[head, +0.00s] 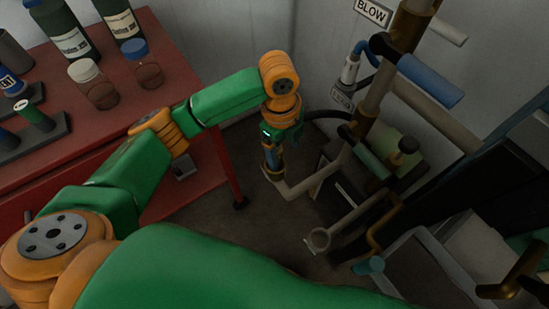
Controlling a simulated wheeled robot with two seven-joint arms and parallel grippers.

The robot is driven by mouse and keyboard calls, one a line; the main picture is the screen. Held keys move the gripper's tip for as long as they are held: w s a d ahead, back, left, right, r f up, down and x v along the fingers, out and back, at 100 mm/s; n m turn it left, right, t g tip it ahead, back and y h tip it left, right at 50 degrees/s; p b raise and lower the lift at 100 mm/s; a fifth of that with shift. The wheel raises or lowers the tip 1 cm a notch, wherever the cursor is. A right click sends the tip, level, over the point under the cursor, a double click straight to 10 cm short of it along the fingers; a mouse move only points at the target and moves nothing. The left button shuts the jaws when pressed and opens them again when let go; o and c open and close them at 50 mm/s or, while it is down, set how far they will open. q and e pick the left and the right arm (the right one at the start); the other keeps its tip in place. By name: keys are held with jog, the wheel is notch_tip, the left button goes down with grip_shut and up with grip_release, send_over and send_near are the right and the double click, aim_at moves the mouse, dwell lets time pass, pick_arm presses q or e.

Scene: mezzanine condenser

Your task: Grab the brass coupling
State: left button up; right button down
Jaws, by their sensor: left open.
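My left gripper (273,168) hangs from the green and orange left arm near the middle of the view, pointing down. It is open, and its fingertips are small and dark. A pale pipe end lies just below it; I cannot tell whether they touch. Several brass-coloured parts show: a thick brass section (408,32) on the upright pipe at the top, a bent brass pipe (382,228) lower down, and a brass fitting (515,285) at the bottom right. I cannot tell which one is the coupling. My right gripper is not in view.
A red bench (95,130) at the left carries bottles, jars (150,72) and dark racks. Pipework with a blue handle (430,80), a green handle (372,162) and an open ring (319,239) crowds the right. A BLOW sign (373,11) hangs on the wall. Bare floor lies between.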

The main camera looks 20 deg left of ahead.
pick_arm(q)
jog(key=shift+m+y, duration=0.4)
jog(key=shift+y, duration=0.1)
jog(key=w+a+r, duration=0.1)
jog(key=a+r, duration=0.1)
jog(key=shift+w+a+r, duration=0.25)
jog(key=shift+w+r, duration=0.1)
jog(key=shift+r, duration=0.05)
jog(key=shift+s+a+f, duration=0.1)
jog(key=shift+f, duration=0.2)
notch_tip(320, 180, down, 6)
jog(key=shift+s, duration=0.1)
grip_shut()
